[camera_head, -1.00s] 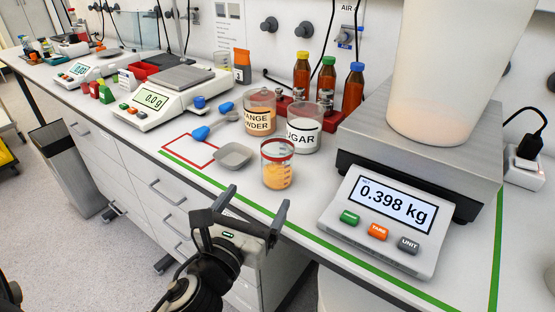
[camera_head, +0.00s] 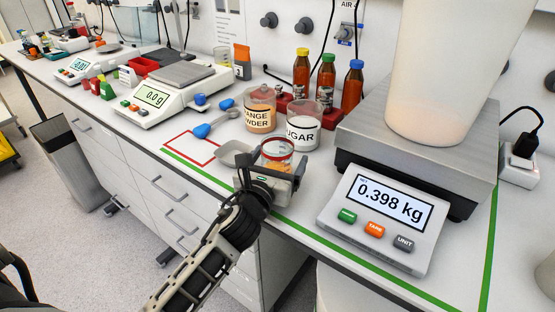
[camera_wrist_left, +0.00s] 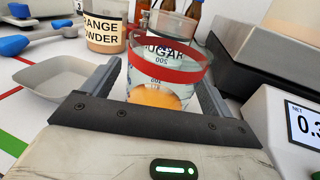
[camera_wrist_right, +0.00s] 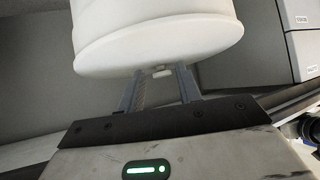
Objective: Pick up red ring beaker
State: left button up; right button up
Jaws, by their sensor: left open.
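The red ring beaker (camera_head: 277,147) stands upright on the white bench, in front of the sugar jar. It is clear glass with a red band near the rim and orange contents low inside. My left gripper (camera_head: 271,170) is open, with one finger on either side of the beaker. The left wrist view shows the beaker (camera_wrist_left: 166,76) between the spread fingers, its lower part partly hidden by the gripper body. My right gripper (camera_wrist_right: 159,82) shows only in its wrist view, open, its fingers apart below a white rounded container (camera_wrist_right: 155,35).
The sugar jar (camera_head: 303,132) and orange powder jar (camera_head: 259,118) stand close behind the beaker. A grey weighing dish (camera_head: 233,151) lies just left of the gripper. A large scale (camera_head: 385,210) reading 0.398 kg bears a white bucket (camera_head: 445,80) on the right.

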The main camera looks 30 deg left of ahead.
aim_at(278, 148)
pick_arm(q)
jog(key=shift+c, duration=0.4)
jog(key=c, duration=1.1)
pick_arm(e)
jog(key=shift+s, duration=0.15)
pick_arm(q)
jog(key=shift+r, duration=0.15)
jog(key=shift+r, duration=0.25)
notch_tip(278, 148, up, 2)
jog(key=shift+r+p, duration=0.2)
jog(key=shift+p, duration=0.25)
jog(key=s+d+r+p, duration=0.1)
jog(key=s+d+r, duration=0.1)
jog(key=s+r, duration=0.3)
jog(key=s+d+r+p, duration=0.2)
jog(key=s+d+r, duration=0.1)
jog(key=s, duration=0.5)
jog(key=shift+d+r, duration=0.35)
jog(key=shift+r, duration=0.55)
pick_arm(e)
jog(key=shift+s+d+r, duration=0.15)
jog(key=shift+d+r, duration=0.2)
jog(key=shift+r, duration=0.3)
